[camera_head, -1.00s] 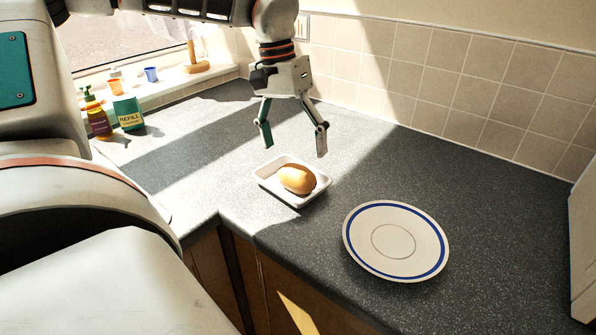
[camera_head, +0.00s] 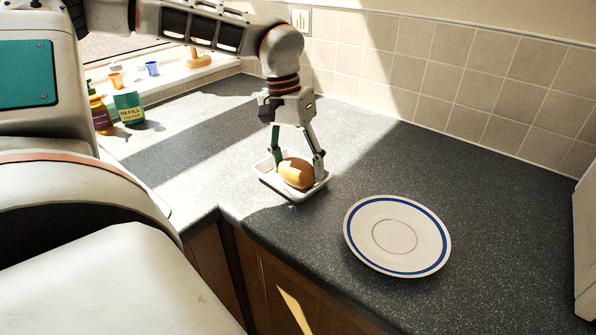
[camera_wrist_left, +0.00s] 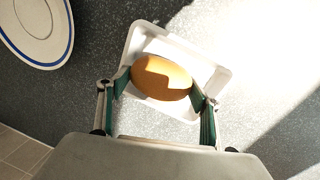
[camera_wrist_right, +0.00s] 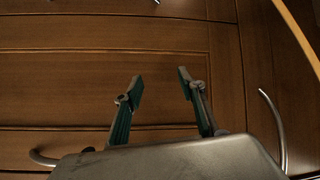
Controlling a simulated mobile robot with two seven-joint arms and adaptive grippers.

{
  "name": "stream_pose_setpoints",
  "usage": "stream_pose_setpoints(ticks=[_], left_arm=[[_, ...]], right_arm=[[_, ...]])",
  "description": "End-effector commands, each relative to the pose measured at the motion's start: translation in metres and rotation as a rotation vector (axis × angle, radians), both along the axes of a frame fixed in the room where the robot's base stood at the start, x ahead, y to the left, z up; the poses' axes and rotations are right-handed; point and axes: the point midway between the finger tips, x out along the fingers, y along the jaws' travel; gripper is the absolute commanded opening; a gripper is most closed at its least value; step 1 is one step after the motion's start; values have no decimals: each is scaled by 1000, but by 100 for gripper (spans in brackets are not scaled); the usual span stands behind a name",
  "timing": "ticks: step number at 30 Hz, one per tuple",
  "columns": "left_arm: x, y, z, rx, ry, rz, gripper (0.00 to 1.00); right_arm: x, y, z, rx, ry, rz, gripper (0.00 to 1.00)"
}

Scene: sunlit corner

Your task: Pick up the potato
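The potato (camera_head: 296,173) is tan and oval and lies in a small white tray (camera_head: 263,177) on the counter. My left gripper (camera_head: 298,166) reaches down from above, one finger on each side of the potato. In the left wrist view the fingertips (camera_wrist_left: 160,90) meet the two ends of the potato (camera_wrist_left: 160,78), with no clear gap. The potato is still down in the tray (camera_wrist_left: 217,76). My right gripper (camera_wrist_right: 161,84) is empty, its fingers apart, in front of brown wooden cabinet fronts.
A white plate with a blue ring (camera_head: 396,236) lies right of the tray. A green refill pack (camera_head: 128,107), a bottle (camera_head: 101,115) and small cups (camera_head: 152,69) stand by the window. The tiled wall (camera_head: 450,80) bounds the counter behind.

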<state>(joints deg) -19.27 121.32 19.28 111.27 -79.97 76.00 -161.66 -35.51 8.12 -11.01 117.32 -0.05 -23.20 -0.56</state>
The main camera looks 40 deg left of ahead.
Motion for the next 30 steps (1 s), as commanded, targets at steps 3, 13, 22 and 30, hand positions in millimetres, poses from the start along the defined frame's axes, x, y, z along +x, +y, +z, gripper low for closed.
stream_pose_setpoints(ticks=[3,13,22,30], left_arm=[[0,0,0,1,0,0,37],[0,0,2,1,-1,0,37],[1,0,36,3,-7,0,37],[1,0,102,3,-7,1,37]], right_arm=[[0,0,0,0,-1,0,40],[1,0,1,2,-3,0,40],[3,1,6,5,-8,-1,40],[5,2,13,12,-14,-2,40]])
